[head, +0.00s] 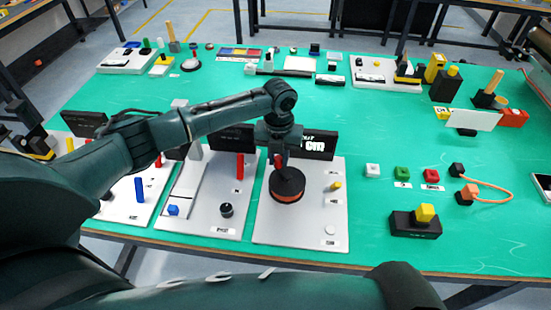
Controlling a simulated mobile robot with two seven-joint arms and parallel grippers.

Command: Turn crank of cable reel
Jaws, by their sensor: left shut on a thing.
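The cable reel (288,184) is a round black drum with an orange-red band around its side. It stands on a light grey board (265,228) at the near edge of the table. My left gripper (280,158) points down at the top of the reel, on its far left side. It is shut on the reel's crank, which is mostly hidden by the fingers; a small red part shows there. My right gripper is not in view.
A black sign block (318,146) stands just behind the gripper. A yellow knob (336,186) and a white button (330,230) are on the same board, right of the reel. A neighbouring board has a red post (240,166) and black knob (227,209).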

